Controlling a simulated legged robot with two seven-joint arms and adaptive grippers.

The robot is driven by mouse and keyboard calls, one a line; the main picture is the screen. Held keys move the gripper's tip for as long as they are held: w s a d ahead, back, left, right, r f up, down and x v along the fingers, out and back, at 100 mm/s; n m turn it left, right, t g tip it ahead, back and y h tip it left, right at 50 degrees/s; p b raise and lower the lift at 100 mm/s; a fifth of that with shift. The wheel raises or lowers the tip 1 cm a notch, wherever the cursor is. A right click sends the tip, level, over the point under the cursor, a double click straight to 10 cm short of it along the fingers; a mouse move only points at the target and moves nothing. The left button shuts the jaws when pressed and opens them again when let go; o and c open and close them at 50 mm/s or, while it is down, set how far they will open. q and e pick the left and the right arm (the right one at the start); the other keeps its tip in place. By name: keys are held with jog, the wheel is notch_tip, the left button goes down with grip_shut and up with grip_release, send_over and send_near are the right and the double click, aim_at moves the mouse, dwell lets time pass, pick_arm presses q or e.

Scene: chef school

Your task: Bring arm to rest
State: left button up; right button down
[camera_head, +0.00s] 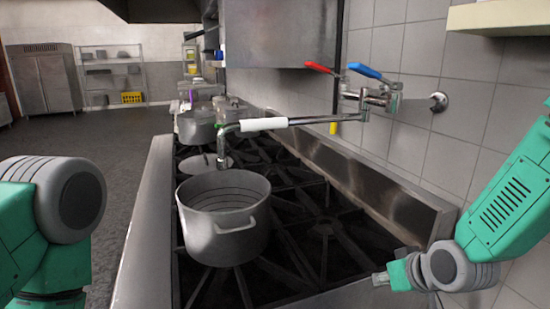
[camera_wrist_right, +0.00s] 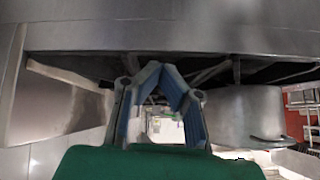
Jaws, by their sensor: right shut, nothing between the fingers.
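My right arm (camera_head: 505,215) comes in from the right side of the head view, bent beside the wall. Its right gripper (camera_head: 380,279) is low over the front right of the stove, apart from the pot and only partly visible. In the right wrist view the right gripper (camera_wrist_right: 163,70) has its blue-lined fingers meeting at the tips, with nothing held. My left arm (camera_head: 62,205) shows at the left edge of the head view; its gripper is out of frame.
A grey pot (camera_head: 228,245) stands on the black stove grate (camera_head: 325,228), under a pot-filler tap (camera_head: 275,124) with red and blue handles. The pot also shows in the right wrist view (camera_wrist_right: 243,115). The tiled wall (camera_head: 425,140) bounds the right. Floor (camera_head: 95,135) is open at left.

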jog(key=s+d+f+g+h+b, duration=0.1)
jog(key=s+d+f+g+b, duration=0.15)
jog(key=s+f, duration=1.3)
jog(key=s+d+f+g+h+b, duration=0.1)
jog(key=s+f+g, duration=0.1)
jog(key=s+f, duration=0.3)
jog(key=s+d+f+m+g+b, duration=0.1)
jog(key=s+d+f+g, duration=0.1)
jog(key=s+f, duration=0.4)
jog(key=s, duration=0.5)
jog(key=shift+s+g+h, duration=0.35)
jog(key=shift+s+h, duration=0.05)
